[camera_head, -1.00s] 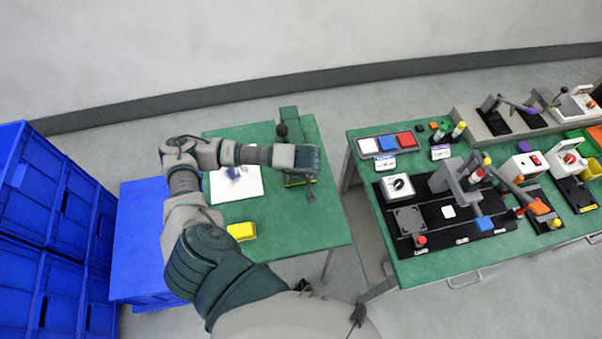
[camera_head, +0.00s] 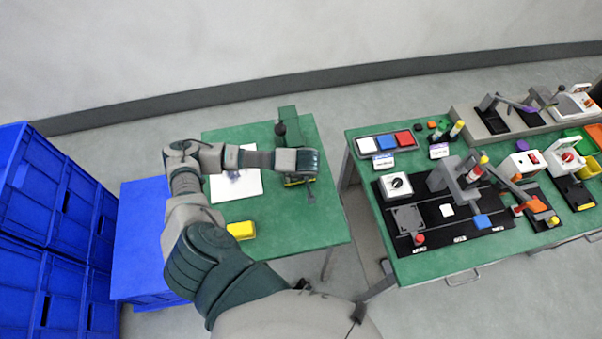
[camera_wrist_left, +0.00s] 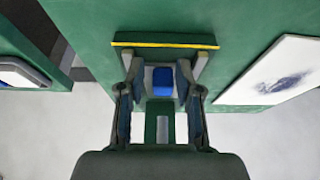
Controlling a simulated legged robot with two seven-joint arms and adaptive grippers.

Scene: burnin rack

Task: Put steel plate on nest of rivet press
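The rivet press (camera_head: 288,125) is the green machine at the back right of the left green table. A yellow-striped edge (camera_wrist_left: 165,45) of its base shows in the left wrist view. My left gripper (camera_head: 310,190) reaches over this base from the left. In the left wrist view its fingers (camera_wrist_left: 163,68) stand apart, pointing at the base. Between them show a grey patch and a blue block (camera_wrist_left: 162,82); I cannot tell whether the grey patch is the steel plate or part of the nest. Contact with the fingers is unclear. My right gripper is out of view.
A white smudged sheet (camera_head: 235,187) and a yellow block (camera_head: 241,230) lie on the left table (camera_head: 290,236). Blue crates (camera_head: 40,230) stand at far left. The right table (camera_head: 440,266) holds fixtures and bins, with a gap between the tables.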

